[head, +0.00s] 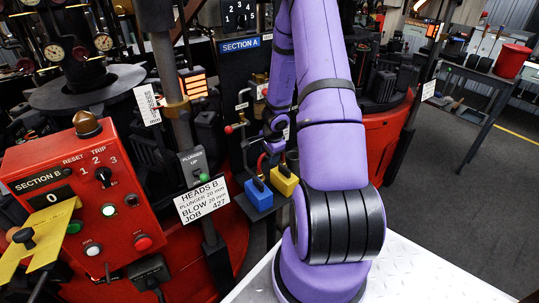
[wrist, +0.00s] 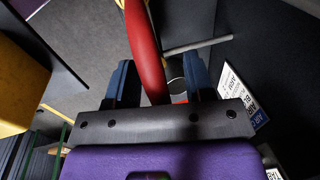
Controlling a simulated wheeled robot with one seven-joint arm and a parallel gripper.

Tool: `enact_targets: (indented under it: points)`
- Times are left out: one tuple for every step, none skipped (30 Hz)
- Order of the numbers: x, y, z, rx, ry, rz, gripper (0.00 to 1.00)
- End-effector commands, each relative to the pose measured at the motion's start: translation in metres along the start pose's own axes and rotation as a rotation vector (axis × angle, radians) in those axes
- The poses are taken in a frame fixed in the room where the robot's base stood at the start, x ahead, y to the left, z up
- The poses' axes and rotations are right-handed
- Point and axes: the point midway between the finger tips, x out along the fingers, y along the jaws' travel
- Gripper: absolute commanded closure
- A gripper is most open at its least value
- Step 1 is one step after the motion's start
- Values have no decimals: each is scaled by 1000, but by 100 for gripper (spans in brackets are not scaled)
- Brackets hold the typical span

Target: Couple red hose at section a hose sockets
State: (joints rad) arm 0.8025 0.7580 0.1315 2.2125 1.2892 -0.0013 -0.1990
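The red hose (wrist: 146,50) runs down between the two dark blue fingers of my gripper (wrist: 160,78) in the wrist view. The fingers stand wide apart, with a clear gap on the right side of the hose, so it does not look clamped. The hose's lower end is hidden behind the gripper body. In the head view a short red curve of the hose (head: 262,163) shows beside my arm, above a blue block. The SECTION A sign (head: 240,45) stands behind. I cannot clearly make out the hose sockets; a label plate (wrist: 243,100) shows right of my gripper.
A blue block (head: 258,193) and a yellow block (head: 284,180) sit on a small dark shelf close to the arm. A metal rod (wrist: 200,45) crosses beyond the fingers. The red SECTION B box (head: 75,205) is at left. Open floor (head: 450,190) lies at right.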

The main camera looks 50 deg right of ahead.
Motion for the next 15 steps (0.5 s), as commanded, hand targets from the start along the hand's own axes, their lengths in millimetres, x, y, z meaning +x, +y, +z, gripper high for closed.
enact_targets:
  points:
    - [0,0,0,0,0,0,53]
    - [0,0,0,0,0,0,53]
    - [0,0,0,0,0,0,53]
    - [0,0,0,0,0,0,53]
    - [0,0,0,0,-1,1,53]
    - [0,0,0,0,0,1,53]
    - [0,0,0,0,0,1,53]
    - [0,0,0,0,0,1,53]
    - [-1,0,0,-1,-1,1,53]
    - [-1,0,0,-1,-1,1,53]
    - [-2,0,0,-1,-1,1,53]
    - [-4,0,0,-2,1,2,53]
    - [-5,0,1,-3,1,2,53]
    - [-7,0,1,-3,2,2,53]
    - [-9,0,1,-4,2,2,53]
